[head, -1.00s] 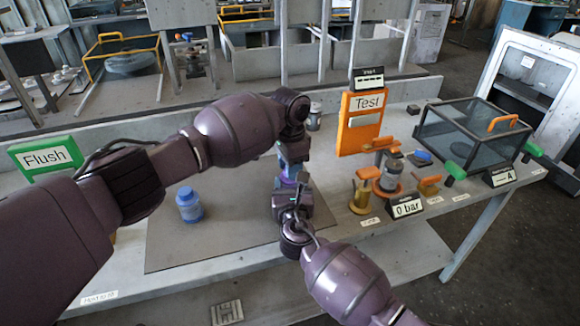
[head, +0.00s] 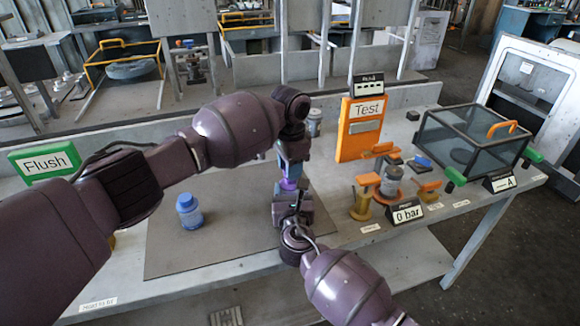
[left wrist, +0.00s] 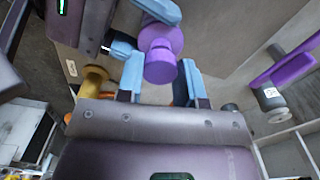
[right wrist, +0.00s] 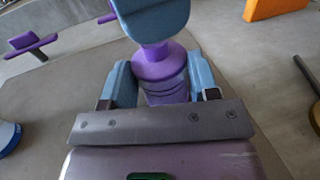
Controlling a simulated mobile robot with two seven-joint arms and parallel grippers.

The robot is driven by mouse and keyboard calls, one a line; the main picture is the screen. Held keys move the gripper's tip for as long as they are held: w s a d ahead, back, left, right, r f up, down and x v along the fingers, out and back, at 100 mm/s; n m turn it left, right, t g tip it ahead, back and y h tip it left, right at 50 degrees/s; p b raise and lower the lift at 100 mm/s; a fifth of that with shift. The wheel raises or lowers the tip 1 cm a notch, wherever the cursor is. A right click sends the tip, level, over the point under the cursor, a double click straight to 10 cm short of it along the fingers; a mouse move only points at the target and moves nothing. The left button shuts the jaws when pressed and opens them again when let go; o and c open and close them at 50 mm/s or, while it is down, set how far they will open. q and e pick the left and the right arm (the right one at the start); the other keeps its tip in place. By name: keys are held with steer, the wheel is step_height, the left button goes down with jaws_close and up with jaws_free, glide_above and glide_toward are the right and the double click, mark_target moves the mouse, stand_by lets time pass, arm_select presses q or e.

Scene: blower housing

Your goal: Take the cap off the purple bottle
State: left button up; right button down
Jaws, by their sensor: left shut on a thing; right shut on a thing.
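The purple bottle (head: 289,185) is held above the grey mat between my two grippers, and mostly hidden by them in the head view. My left gripper (head: 292,160) points down from above and is shut on the bottle's purple cap (left wrist: 160,70). My right gripper (head: 292,200) comes from the front and is shut on the bottle's body, which shows between its fingers in the right wrist view (right wrist: 165,82). One left finger covers the cap in that view. I cannot tell whether the cap has turned or lifted from the neck.
A blue bottle (head: 189,211) stands on the mat (head: 185,258) to the left. A green Flush sign (head: 45,160) is at far left. An orange Test panel (head: 360,128), valves with orange handles (head: 367,182) and a glass-sided box (head: 470,135) stand to the right.

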arm_select(q)
steer(key=shift+r, duration=0.15)
steer(key=shift+r, duration=1.85)
arm_select(e)
steer(key=shift+c, duration=1.4)
jaws_free()
